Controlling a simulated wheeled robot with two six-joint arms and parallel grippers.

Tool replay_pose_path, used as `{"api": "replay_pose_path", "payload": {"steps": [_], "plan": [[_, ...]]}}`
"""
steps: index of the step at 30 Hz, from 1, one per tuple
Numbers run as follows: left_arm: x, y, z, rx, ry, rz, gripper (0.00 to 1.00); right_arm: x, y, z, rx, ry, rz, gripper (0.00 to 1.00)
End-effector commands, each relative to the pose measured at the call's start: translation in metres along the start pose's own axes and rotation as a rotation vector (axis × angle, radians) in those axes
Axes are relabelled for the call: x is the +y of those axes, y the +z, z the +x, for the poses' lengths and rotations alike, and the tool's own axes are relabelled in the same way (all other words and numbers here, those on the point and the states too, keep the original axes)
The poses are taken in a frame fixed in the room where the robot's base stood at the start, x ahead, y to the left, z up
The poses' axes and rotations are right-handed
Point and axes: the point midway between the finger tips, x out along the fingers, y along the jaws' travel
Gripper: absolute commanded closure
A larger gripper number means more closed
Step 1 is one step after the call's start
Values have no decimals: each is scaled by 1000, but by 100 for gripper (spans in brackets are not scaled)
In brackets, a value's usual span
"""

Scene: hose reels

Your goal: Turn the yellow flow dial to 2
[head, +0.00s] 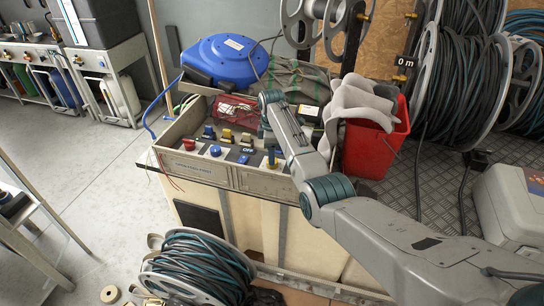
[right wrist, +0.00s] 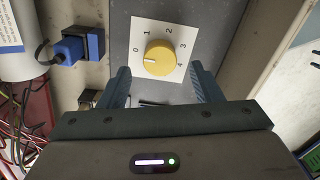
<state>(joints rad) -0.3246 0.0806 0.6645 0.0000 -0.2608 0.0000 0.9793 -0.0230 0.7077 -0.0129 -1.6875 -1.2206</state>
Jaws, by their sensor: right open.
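The yellow flow dial (right wrist: 160,55) sits on a white square plate marked 0 to 4 in the right wrist view. My right gripper (right wrist: 160,71) is open, with one blue-grey finger on each side of the dial. I cannot tell whether the fingers touch it. In the head view my right arm reaches over the control bench (head: 206,172), and its wrist end is above the bench. I cannot make out the dial clearly there. My left gripper is not in view.
A blue plug (right wrist: 82,46) with a cable is left of the dial plate. Red wires (head: 232,110), a blue hose reel (head: 226,60) and a red bucket (head: 374,148) crowd the bench. Large reels stand at right. Open floor lies at left.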

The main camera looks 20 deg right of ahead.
Motion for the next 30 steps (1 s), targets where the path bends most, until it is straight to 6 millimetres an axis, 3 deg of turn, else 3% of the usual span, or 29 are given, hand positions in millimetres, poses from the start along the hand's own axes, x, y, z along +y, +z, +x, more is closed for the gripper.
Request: {"api": "replay_pose_path", "payload": {"steps": [7,11,17,24,30], "plan": [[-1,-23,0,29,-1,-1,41,0,0,28,0,-1,0,41],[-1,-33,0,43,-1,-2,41,0,0,32,0,0,0,41],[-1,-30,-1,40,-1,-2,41,0,0,32,0,1,0,41],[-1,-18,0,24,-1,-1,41,0,0,32,0,0,0,86],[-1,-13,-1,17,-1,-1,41,0,0,31,0,0,8,86]]}}
